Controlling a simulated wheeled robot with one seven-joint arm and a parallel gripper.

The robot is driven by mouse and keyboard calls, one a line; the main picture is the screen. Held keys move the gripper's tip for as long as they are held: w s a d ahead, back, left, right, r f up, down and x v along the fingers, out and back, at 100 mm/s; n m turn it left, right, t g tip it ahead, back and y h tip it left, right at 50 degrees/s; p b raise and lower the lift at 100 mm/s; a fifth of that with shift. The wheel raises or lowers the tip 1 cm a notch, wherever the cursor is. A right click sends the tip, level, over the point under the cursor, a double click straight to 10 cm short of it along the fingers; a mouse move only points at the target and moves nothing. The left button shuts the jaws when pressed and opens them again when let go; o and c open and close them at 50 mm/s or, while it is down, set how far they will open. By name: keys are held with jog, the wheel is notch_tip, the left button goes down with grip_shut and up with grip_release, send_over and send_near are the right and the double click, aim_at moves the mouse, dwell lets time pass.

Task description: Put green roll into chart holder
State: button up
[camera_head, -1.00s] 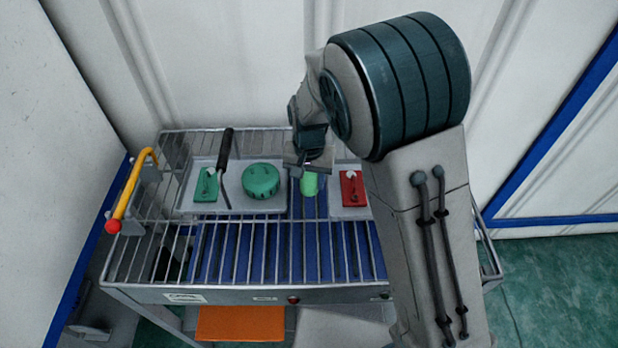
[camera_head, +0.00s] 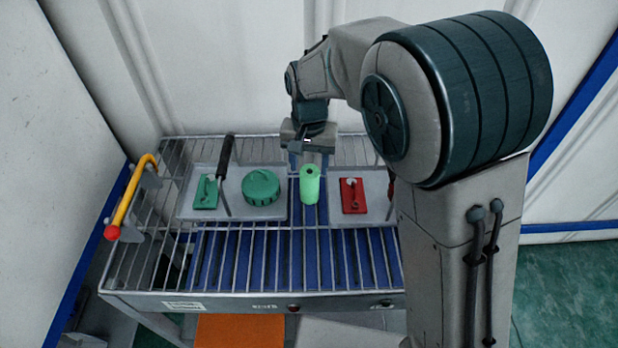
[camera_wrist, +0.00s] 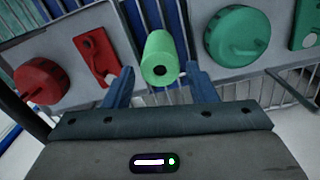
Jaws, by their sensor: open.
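In the wrist view the roll (camera_wrist: 158,52) shows beyond and between my open fingers. My gripper (camera_head: 309,152) is behind and above the roll in the head view, apart from it and empty. The fingers also show in the wrist view (camera_wrist: 160,84). I cannot tell for sure which thing is the chart holder.
The left tray (camera_head: 225,212) holds a green plate, a black-handled tool and a green round part (camera_head: 261,187). The right tray (camera_head: 365,215) holds a red plate (camera_head: 353,195) and a red round part (camera_wrist: 42,80). A yellow bar (camera_head: 133,195) rises at the rack's left.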

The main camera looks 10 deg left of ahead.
jog(key=shift+d+r, duration=0.1)
jog(key=shift+r, duration=1.75)
